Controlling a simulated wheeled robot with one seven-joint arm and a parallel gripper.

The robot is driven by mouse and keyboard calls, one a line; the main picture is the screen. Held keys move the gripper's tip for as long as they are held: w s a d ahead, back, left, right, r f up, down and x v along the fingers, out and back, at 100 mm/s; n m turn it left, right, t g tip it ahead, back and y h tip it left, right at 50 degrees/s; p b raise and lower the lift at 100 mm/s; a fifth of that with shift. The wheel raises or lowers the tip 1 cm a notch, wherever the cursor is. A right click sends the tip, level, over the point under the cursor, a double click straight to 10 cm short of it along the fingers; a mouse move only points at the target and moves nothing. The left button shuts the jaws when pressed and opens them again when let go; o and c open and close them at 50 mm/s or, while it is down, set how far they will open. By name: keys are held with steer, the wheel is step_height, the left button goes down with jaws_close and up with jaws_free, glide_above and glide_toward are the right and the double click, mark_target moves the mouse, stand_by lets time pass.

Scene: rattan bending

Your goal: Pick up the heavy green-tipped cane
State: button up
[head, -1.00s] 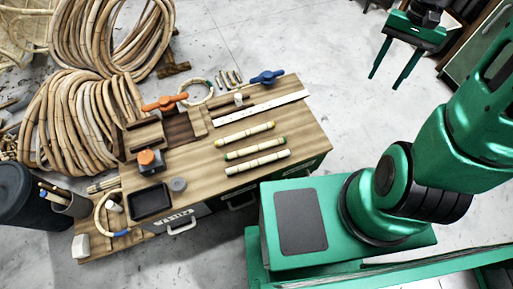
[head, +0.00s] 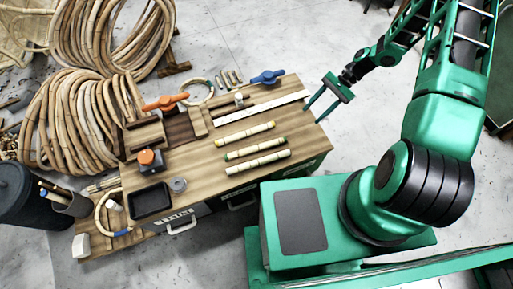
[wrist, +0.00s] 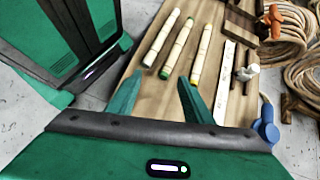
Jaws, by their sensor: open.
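Three pale canes lie side by side on the wooden workbench (head: 190,205). The middle cane (head: 254,148) has green ends; it also shows in the wrist view (wrist: 176,48). A yellow-tipped cane (head: 245,134) lies on the far side of it, and a plain pale-ended cane (head: 257,162) on the near side. My gripper (head: 313,117) is open and empty, at the bench's right edge and apart from the canes. In the wrist view the green near end appears between my fingertips (wrist: 160,76), farther off. Weight cannot be seen.
A white ruler (head: 262,107) lies beyond the canes, with a blue clamp (head: 267,77) at the back edge. An orange clamp (head: 165,102), an orange-topped device (head: 149,160) and a black tray (head: 150,200) occupy the left. Rattan coils (head: 75,120) stand left of the bench.

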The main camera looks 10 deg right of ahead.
mark_target(266, 143)
steer(key=a+f+m+y, duration=0.1)
steer(key=a+f, duration=0.2)
steer(key=f, duration=0.1)
steer(key=s+a+f+m+y, duration=0.1)
steer(key=a+f+y, duration=0.1)
steer(key=a+f, duration=0.2)
steer(key=a+f+m+t+y, duration=0.1)
steer(key=a+f, duration=0.2)
steer(key=f, duration=0.1)
steer(key=shift+s+a+m+y, duration=0.15)
steer(key=shift+s+m+y, duration=0.15)
steer(key=shift+m+y, duration=0.1)
steer(key=x, duration=1.1)
steer(key=shift+s, duration=0.1)
steer(key=shift+c, duration=0.7)
jaws_close()
